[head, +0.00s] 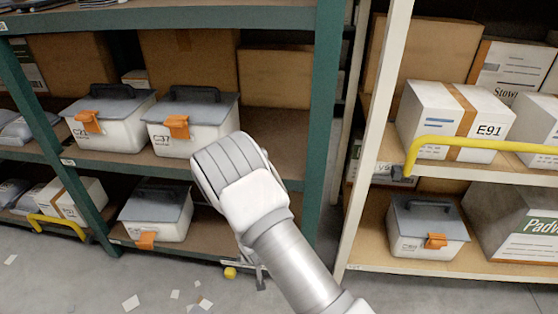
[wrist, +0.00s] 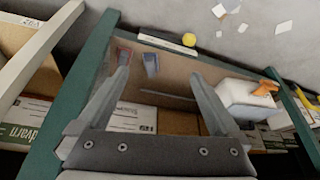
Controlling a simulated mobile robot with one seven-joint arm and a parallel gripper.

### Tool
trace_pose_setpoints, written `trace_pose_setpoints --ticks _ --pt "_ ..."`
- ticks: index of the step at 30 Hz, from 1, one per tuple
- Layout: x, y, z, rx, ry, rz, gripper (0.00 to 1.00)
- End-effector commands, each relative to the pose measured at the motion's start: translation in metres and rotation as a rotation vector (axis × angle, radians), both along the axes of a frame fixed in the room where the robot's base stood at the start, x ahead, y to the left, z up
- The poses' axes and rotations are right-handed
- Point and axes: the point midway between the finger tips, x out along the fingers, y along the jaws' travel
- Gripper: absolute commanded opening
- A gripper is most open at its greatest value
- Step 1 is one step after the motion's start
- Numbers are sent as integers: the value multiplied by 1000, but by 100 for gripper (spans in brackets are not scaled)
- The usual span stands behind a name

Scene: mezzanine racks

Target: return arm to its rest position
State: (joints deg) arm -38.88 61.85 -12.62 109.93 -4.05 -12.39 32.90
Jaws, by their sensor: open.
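My arm (head: 290,262) reaches up from the bottom right in the head view, its white wrist in front of the green rack. My gripper (wrist: 160,80) shows in the wrist view with its two fingers wide apart and nothing between them. Beyond the fingers is the brown board of a low shelf. In the head view the gripper is mostly hidden behind the wrist; only a thin part shows below it.
The green rack post (head: 322,120) and cream post (head: 375,130) stand close to my arm. Lidded bins C37 (head: 185,138) and C21 (head: 118,130) are on the middle shelf. A yellow rail (head: 480,145) juts out at right. A small yellow object (head: 230,272) is near the floor.

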Motion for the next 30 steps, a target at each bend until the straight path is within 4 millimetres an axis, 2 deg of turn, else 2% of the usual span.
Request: trace_pose_setpoints --ticks 1,6,14,18,23,30 --pt "8 -3 25 10 -7 -18 100" --pt "20 -19 94 23 -4 -56 100" --pt "19 -54 194 46 -5 -96 100" --pt "8 -76 244 55 -6 -110 100" --pt "-12 -101 297 63 -14 -119 100" --pt "-56 -139 363 66 -29 -122 100"
